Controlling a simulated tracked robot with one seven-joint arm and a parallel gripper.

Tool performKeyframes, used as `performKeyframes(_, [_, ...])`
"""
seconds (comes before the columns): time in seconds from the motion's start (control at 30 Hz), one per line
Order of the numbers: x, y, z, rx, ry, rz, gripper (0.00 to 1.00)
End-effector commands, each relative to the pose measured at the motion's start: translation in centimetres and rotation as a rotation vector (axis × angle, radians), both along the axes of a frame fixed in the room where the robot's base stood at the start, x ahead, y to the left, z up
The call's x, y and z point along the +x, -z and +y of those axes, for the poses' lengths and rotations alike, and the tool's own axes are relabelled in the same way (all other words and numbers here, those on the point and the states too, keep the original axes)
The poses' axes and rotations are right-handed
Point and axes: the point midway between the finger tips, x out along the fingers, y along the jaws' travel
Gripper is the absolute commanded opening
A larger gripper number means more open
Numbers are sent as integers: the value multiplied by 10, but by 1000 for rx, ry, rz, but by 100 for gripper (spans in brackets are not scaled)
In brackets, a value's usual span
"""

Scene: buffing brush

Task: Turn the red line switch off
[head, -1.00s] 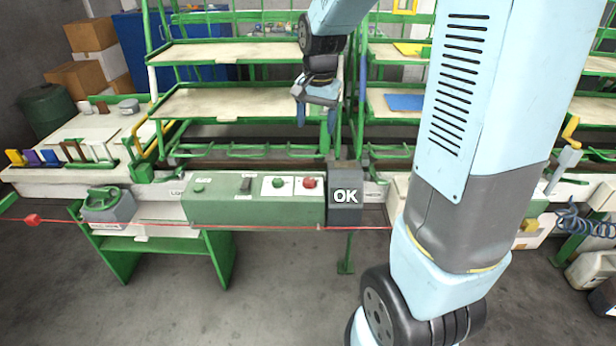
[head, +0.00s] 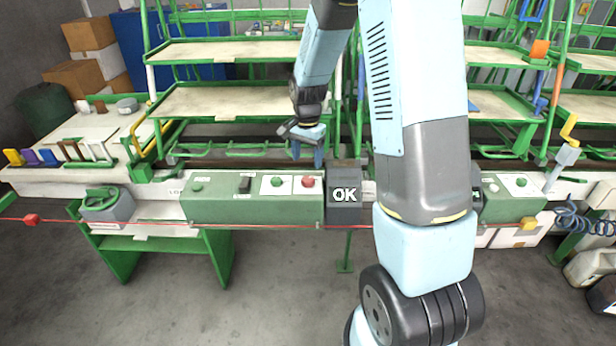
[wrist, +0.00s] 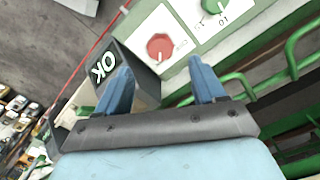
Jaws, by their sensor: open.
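A red round knob (head: 308,182) sits on a white plate on the green control box (head: 215,206). It also shows in the wrist view (wrist: 160,47), above and between my fingers. A green knob (head: 277,181) on its own white plate is to its left in the head view. My gripper (head: 307,153) is open and empty, its blue fingers pointing down just behind the red knob in the head view. In the wrist view my gripper (wrist: 162,77) is spread, with the knob beyond the fingertips and no visible contact.
A dark block marked OK (head: 344,196) stands at the control box's right end, close to one finger in the wrist view. A black switch (head: 244,185) is further left. A red cord (head: 260,226) runs along the front. Green shelving (head: 225,103) rises behind.

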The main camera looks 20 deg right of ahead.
Motion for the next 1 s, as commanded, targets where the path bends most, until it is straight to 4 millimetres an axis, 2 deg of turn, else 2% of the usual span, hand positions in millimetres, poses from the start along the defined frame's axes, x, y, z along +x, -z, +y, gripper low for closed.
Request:
performKeyframes(0.2, [-1,40,0,0,0,4,69])
performKeyframes(0.43, [0,68,0,0,1,1,69])
performKeyframes(0.6, [0,76,0,-1,0,1,69])
performKeyframes(0.9, [0,78,0,0,-1,0,69])
performKeyframes(1.0, [0,78,0,-1,-1,-1,61])
